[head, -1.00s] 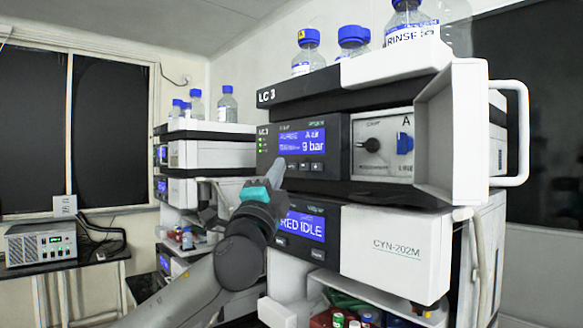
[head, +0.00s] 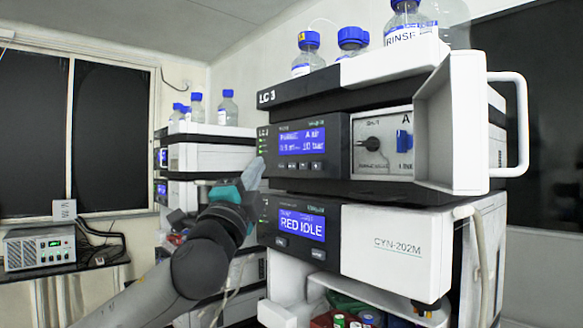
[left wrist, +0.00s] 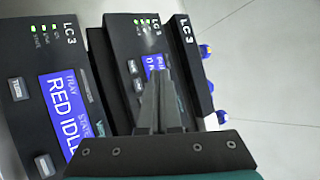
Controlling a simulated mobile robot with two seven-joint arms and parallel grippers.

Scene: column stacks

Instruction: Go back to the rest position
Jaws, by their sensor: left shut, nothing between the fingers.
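My left gripper (head: 255,170) is shut and empty in the head view, at the left edge of the LC 3 stack. In the left wrist view its closed fingers (left wrist: 160,105) overlap the pump module's display, partly hiding it. The LC 3 pump module (head: 335,135) has a lit blue screen and an open white door (head: 450,125) on its right. Below it, the lower module (head: 383,245) reads RED IDLE and CYN-202M; it also shows in the left wrist view (left wrist: 30,60). My right gripper is in neither view.
Blue-capped bottles (head: 307,55) stand on top of the stack. A second stack (head: 200,155) is behind on the left. A grey power unit (head: 40,246) sits on a side table at far left. Small vials (head: 340,320) sit in an open shelf at the bottom.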

